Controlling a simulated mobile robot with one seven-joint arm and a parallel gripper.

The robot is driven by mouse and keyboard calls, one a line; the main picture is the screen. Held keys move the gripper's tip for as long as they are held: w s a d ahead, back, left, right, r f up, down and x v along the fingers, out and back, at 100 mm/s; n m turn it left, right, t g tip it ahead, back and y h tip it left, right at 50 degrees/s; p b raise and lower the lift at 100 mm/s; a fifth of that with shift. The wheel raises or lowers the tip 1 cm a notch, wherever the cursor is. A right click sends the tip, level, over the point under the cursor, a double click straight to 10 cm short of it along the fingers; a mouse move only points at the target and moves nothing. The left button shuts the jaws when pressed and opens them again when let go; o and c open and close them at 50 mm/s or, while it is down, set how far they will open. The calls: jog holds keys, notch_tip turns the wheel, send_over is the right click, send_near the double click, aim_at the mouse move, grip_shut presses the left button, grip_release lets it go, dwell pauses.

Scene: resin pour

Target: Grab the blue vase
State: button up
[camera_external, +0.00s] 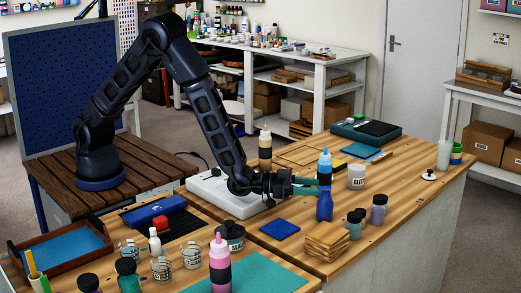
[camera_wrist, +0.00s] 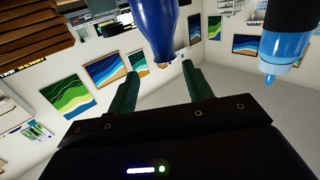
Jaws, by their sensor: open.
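The blue vase (camera_external: 324,207) stands upright on the wooden workbench. It is glossy dark blue with a narrowed neck. My gripper (camera_external: 308,186) is level with the vase's upper part, reaching from the left, with its green fingers pointing at it. In the wrist view, which looks upside down, the vase (camera_wrist: 154,25) hangs from the top edge and its neck lies between the two spread fingertips (camera_wrist: 160,70). The fingers are apart and I see no grip on the vase. Whether a finger touches it, I cannot tell.
A blue-capped bottle (camera_external: 324,168) stands close behind the vase and shows at right in the wrist view (camera_wrist: 283,45). Small dark-lidded jars (camera_external: 354,224), a stack of wooden pieces (camera_external: 327,241), a blue square (camera_external: 279,229) and a white cup (camera_external: 356,177) are nearby.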

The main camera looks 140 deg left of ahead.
aim_at(326, 188)
jog(key=shift+w+a+f, duration=0.25)
jog(key=shift+w+a, duration=0.4)
jog(key=shift+w+a+f, duration=0.2)
jog(key=shift+w+a, duration=0.4)
jog(key=shift+a, duration=0.1)
jog(key=shift+w+a+f, duration=0.25)
jog(key=shift+w+a, duration=0.4)
jog(key=shift+c, duration=0.4)
grip_shut()
